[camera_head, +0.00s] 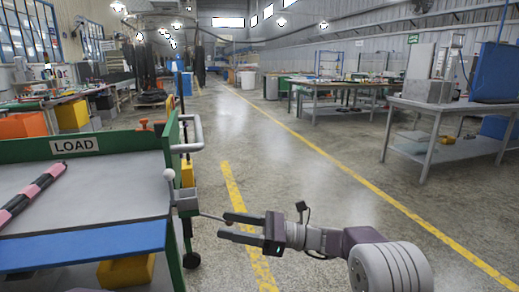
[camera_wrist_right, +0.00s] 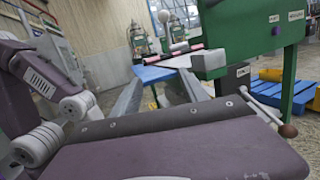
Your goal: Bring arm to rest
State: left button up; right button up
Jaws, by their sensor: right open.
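My right gripper (camera_head: 226,226) is at the lower middle of the head view, with its two fingers apart and pointing left. No object shows between them. In the right wrist view the fingers (camera_wrist_right: 160,92) also stand apart. The fingertips are close to the right side of the green cart (camera_head: 178,140). A thin grey rod (camera_head: 212,217) on the cart reaches toward the upper fingertip; I cannot tell whether they touch. My left gripper is not in the head view.
The cart has a LOAD sign, a grey top (camera_head: 110,190), a blue front edge (camera_head: 85,247) and a pink-and-black striped bar (camera_head: 33,192). A workbench (camera_head: 450,110) stands at right. Open floor with yellow lines lies between.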

jog(key=s+d+f+n+g+h+p, duration=0.1)
jog(key=s+d+f+n+h, duration=0.25)
jog(key=s+f+h, duration=0.35)
jog(key=s+d+f+n+g+h, duration=0.1)
jog(key=s+d+f+n+h, duration=0.25)
jog(key=s+f, duration=0.55)
jog(key=s+d+f+n+t+h, duration=0.1)
jog(key=d+f+n+h, duration=0.25)
jog(key=d, duration=0.25)
jog(key=s+d+f+n+h, duration=0.2)
jog(key=d+f+n+h, duration=0.15)
jog(key=d, duration=0.25)
jog(key=s+d+f+n+t+h, duration=0.1)
jog(key=d+f+n+h, duration=0.1)
jog(key=d+n, duration=0.3)
notch_tip(320, 180, up, 38)
jog(key=p, duration=3.8)
jog(key=shift+d, duration=0.2)
